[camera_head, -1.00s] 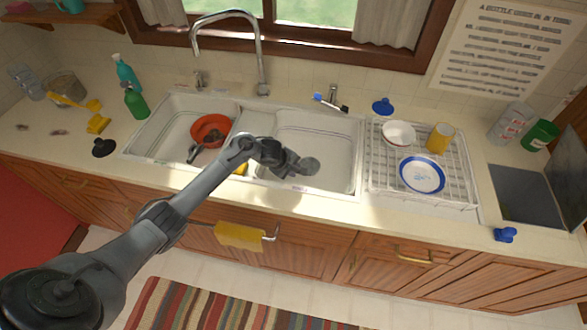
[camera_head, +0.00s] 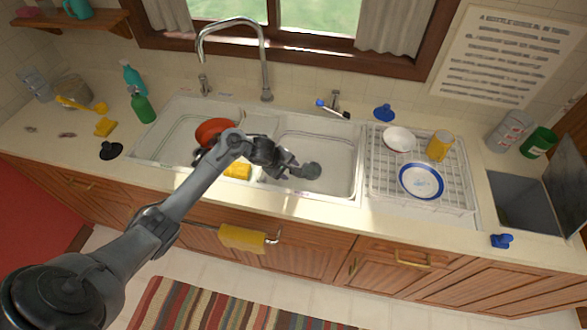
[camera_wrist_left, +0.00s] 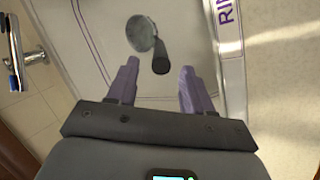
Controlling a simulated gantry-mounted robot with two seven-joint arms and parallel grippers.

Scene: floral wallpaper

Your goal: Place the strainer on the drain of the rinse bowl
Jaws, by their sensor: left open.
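A round grey disc with a short dark handle, which looks like the strainer (camera_head: 313,171), lies in the right sink bowl (camera_head: 345,150). It also shows in the left wrist view (camera_wrist_left: 141,33), with its handle end toward me, between and just beyond my fingertips. The wrist view shows purple letters starting "RIN" on this bowl's rim. My left gripper (camera_head: 294,170) is open and empty over this bowl, beside the disc; its purple fingers show in the wrist view (camera_wrist_left: 159,66). I cannot make out a separate drain. My right gripper is not in view.
The left bowl holds an orange-red bowl (camera_head: 212,131). A yellow sponge (camera_head: 238,170) is near the divider. The faucet (camera_head: 266,70) rises behind the sink. A dish rack (camera_head: 385,180) with plate, bowl and mug stands right. A black stopper (camera_head: 112,150) lies on the left counter.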

